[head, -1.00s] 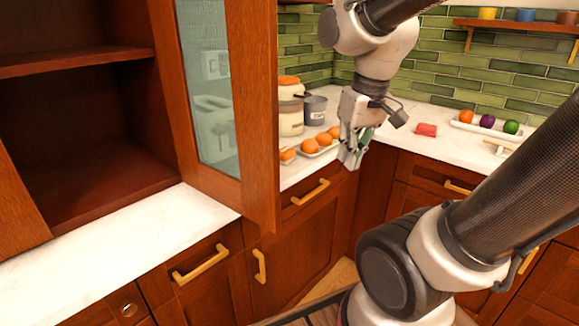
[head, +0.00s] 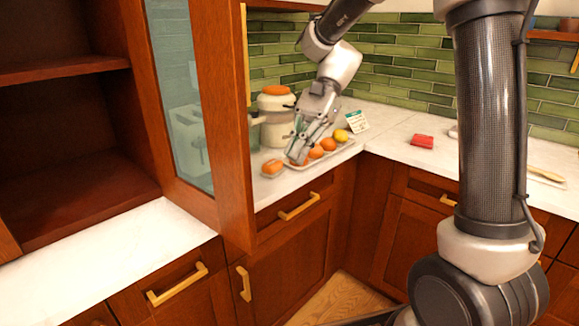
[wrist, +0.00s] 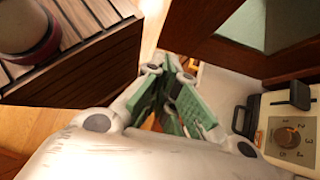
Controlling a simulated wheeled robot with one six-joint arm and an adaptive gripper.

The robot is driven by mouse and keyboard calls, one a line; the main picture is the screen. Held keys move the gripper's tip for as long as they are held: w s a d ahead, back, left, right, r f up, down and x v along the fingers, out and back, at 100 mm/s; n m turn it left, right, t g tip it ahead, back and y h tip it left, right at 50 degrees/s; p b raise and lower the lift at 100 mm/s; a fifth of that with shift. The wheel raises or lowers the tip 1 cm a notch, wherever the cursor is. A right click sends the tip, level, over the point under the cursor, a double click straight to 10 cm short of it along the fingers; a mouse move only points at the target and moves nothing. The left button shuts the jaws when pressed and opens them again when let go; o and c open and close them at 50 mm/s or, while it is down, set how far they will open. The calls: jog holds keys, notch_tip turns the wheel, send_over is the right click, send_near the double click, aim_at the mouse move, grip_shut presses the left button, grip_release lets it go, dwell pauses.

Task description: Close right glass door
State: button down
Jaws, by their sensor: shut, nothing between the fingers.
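The right glass door (head: 233,150) stands open from the upper cabinet, swung out over the counter edge. Its wood frame surrounds a pane of glass (head: 182,100). A brass handle (head: 245,55) runs along its right edge. My gripper (head: 297,158) is to the right of the door, apart from it, pointing down over the counter. Its fingers are shut and empty. In the wrist view, the green-padded fingers (wrist: 168,88) show at the centre, with the door's wooden frame (wrist: 215,25) at the upper right. The handle cannot be made out there.
A tray of oranges (head: 345,147) and a lidded jar (head: 278,113) are on the white counter close by my gripper. A red block (head: 422,141) lies further right. The open cabinet shelf (head: 70,70) looks empty. Lower drawers have brass handles (head: 178,284).

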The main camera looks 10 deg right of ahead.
aim_at(254, 220)
jog(key=shift+s+a+f, duration=1)
jog(key=shift+s+a, duration=0.1)
jog(key=shift+a, duration=0.2)
jog(key=shift+s+a+f, duration=1.05)
jog(key=shift+a, duration=0.25)
jog(key=shift+s+a+f, duration=1)
jog(key=shift+s+a, duration=0.1)
jog(key=shift+a, duration=0.2)
